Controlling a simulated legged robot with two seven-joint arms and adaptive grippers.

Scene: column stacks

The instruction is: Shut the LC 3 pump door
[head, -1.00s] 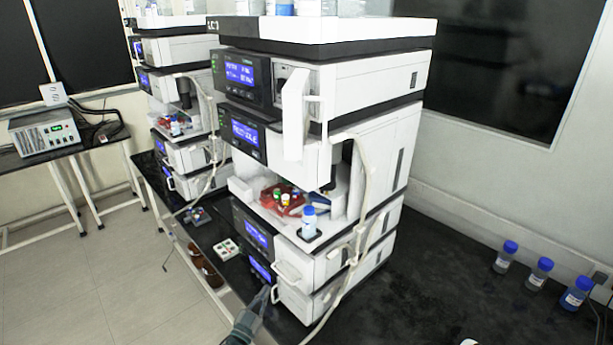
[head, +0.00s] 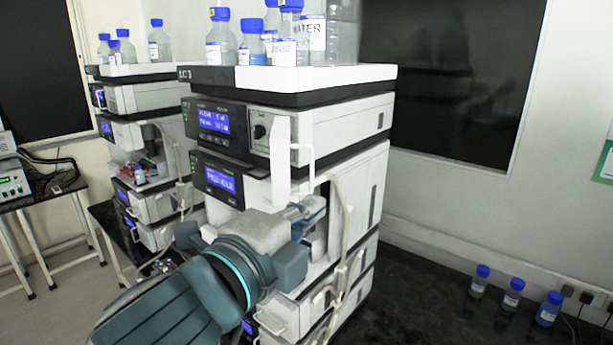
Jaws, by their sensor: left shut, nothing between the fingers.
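My left gripper (head: 316,208) is shut and empty, in front of the stack just below the door and handle. I cannot tell whether it touches anything. My left arm hides much of the lower modules. My right gripper is out of view.
Blue-capped bottles (head: 222,40) stand on top of the stack. A second stack (head: 150,100) is behind at the left. Pale tubing (head: 345,230) hangs down the right front. Several blue-capped bottles (head: 512,293) stand on the dark bench at right, with free bench between.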

